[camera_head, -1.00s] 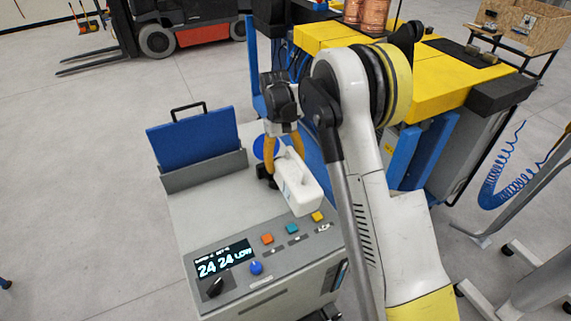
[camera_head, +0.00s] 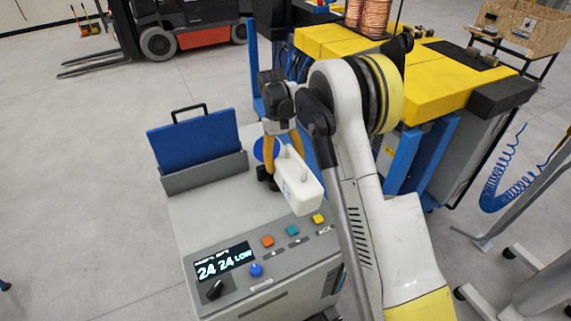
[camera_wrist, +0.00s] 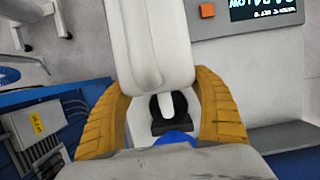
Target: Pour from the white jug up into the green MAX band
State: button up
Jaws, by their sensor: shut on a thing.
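My gripper (camera_head: 283,147) is shut on the white jug (camera_head: 297,181) and holds it above the grey cabinet top (camera_head: 200,208). In the wrist view the orange fingers (camera_wrist: 166,112) lie on both sides of the jug (camera_wrist: 150,45). The jug appears tilted; its inside and any liquid are hidden. A blue round part (camera_head: 261,149) with a black fitting (camera_head: 264,172) below it stands on the cabinet behind the jug. The black fitting (camera_wrist: 168,103) also shows in the wrist view, beyond the jug. No green MAX band can be made out. The display (camera_head: 223,262) reads 24 24 LOW.
A blue panel (camera_head: 197,142) with a black handle stands at the cabinet's back left. Orange, teal and yellow buttons and a blue knob (camera_head: 256,270) line the front. A yellow-topped machine (camera_head: 435,80) stands behind my arm. The cabinet's left top is clear.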

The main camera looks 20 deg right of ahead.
jog(key=shift+w+a+r+g+b, duration=0.1)
jog(key=shift+w+r+g+b, duration=0.25)
jog(key=shift+g, duration=0.35)
dwell(1.2)
dwell(1.0)
